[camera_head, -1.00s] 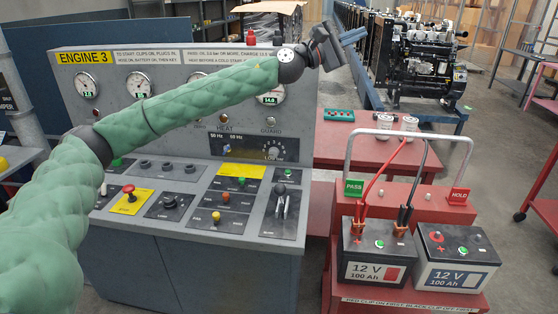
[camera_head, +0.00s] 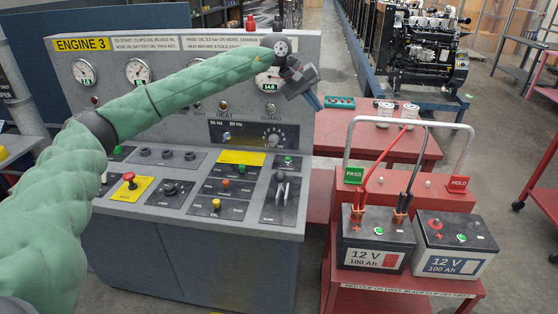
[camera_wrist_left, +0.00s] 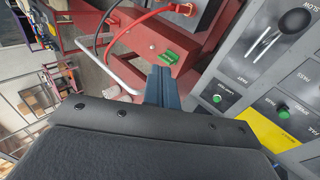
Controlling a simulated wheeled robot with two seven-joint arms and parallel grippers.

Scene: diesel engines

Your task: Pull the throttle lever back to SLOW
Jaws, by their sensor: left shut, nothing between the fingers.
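The throttle lever (camera_head: 281,188) stands on a dark plate at the right end of the sloping console. It also shows in the left wrist view (camera_wrist_left: 266,44) at the upper right, beside a SLOW label (camera_wrist_left: 296,20). Its exact setting is too small to read. My left gripper (camera_head: 316,101) is shut and empty, above and to the right of the lever, well apart from it. Its fingers point down and right in the head view. In the left wrist view the closed fingers (camera_wrist_left: 162,88) are left of the lever plate. My right gripper is not in view.
The ENGINE 3 console (camera_head: 180,232) has gauges, knobs and a red stop button (camera_head: 129,178). To the right stands a red cart (camera_head: 400,284) with two batteries, cables and a grey handle (camera_head: 349,140). A red table (camera_head: 340,144) is behind it.

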